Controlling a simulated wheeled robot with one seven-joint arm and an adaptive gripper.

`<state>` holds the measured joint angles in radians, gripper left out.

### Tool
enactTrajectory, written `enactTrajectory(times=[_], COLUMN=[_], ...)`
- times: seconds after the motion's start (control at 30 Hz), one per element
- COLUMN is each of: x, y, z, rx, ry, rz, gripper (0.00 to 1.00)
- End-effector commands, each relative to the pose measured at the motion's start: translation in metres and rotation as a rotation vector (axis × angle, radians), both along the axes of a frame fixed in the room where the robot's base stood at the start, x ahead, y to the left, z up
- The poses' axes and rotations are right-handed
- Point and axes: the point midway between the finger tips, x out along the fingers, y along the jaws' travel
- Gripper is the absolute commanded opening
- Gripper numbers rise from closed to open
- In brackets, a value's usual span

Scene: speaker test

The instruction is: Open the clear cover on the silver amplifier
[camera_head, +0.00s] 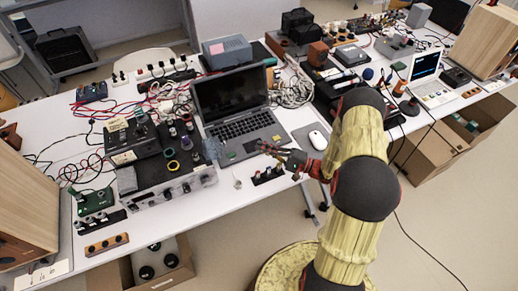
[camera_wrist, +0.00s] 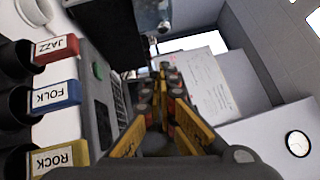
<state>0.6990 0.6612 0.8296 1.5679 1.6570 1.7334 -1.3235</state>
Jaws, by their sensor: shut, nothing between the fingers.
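The silver amplifier (camera_head: 172,192) sits at the front edge of the white table, left of the laptop, with knobs along its front panel. In the wrist view my yellow-sided fingers (camera_wrist: 164,95) point ahead; a silver and clear edge (camera_wrist: 152,16) at the top may be the amplifier.
A black row of labelled pieces (camera_head: 268,175) lies below my gripper; its JAZZ, FOLK and ROCK tags (camera_wrist: 55,95) show close in the wrist view. The open laptop (camera_head: 243,127) stands behind, with a white mouse (camera_head: 317,138) to its right. Cables crowd the table's left side.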

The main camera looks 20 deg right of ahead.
Motion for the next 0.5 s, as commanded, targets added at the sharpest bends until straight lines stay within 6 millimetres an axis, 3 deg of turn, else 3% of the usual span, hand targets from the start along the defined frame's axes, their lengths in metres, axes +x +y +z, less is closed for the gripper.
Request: enactTrajectory(times=[0.37, 0.5], x=[0.05, 0.047], y=[0.054, 0.073], z=[0.012, 0.017], rx=[-0.001, 0.0], ry=[-0.003, -0.001], rz=[0.005, 0.005], gripper=[0.0, 0.0])
